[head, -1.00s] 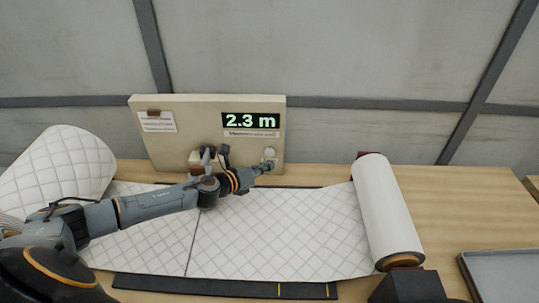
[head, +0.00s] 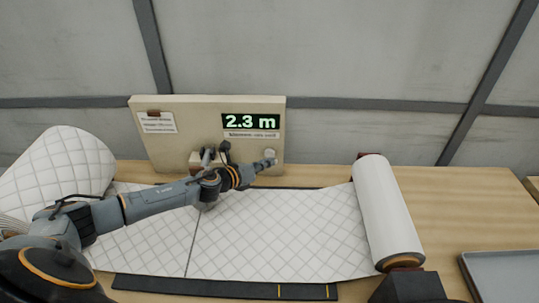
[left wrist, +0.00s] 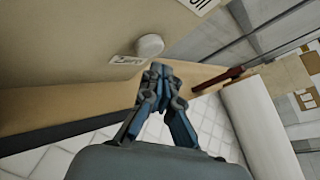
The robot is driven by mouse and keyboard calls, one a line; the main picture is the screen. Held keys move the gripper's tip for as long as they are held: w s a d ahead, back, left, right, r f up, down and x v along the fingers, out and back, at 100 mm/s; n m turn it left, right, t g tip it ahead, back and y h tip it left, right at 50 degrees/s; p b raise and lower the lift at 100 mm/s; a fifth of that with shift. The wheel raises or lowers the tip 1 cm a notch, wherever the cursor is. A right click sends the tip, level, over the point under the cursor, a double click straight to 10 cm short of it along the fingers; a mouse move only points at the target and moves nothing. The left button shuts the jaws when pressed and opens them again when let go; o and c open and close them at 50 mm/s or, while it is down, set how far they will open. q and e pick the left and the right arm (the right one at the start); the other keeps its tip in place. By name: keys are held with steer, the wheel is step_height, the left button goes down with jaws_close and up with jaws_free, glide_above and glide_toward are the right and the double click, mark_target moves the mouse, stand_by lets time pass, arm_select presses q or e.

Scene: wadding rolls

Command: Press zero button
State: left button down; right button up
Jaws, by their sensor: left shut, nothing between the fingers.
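The zero button is a round white knob on the beige panel (head: 200,120), right of centre and below the display. It shows clearly as the button (left wrist: 150,45) in the left wrist view, with a small label beside it. In the head view the button (head: 270,153) is partly behind my left gripper (head: 268,163). The display (head: 251,121) reads "2.3 m" in green. My left gripper is shut and empty, its tips very close to the button; in the wrist view they appear just below it. I cannot tell whether they touch. My right gripper is not in view.
Quilted white wadding (head: 275,235) lies across the wooden table (head: 460,200) under my left arm. A grey tray (head: 505,275) sits at the right edge.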

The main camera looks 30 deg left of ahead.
arm_select(q)
steer(key=shift+w, duration=0.1)
stand_by(0.7)
steer(key=shift+w+a, duration=0.2)
steer(key=shift+w, duration=0.1)
steer(key=shift+w+a, duration=0.2)
steer(key=shift+w, duration=0.25)
stand_by(1.0)
steer(key=shift+s, duration=0.1)
steer(key=shift+s+d, duration=0.4)
steer(key=shift+s, duration=0.3)
steer(key=shift+s, duration=0.1)
steer(key=s, duration=0.1)
steer(key=s+d+p, duration=0.1)
steer(key=s, duration=0.1)
steer(key=s+d, duration=0.1)
steer(key=shift+s+d, duration=0.1)
steer(key=shift+s, duration=0.1)
stand_by(0.5)
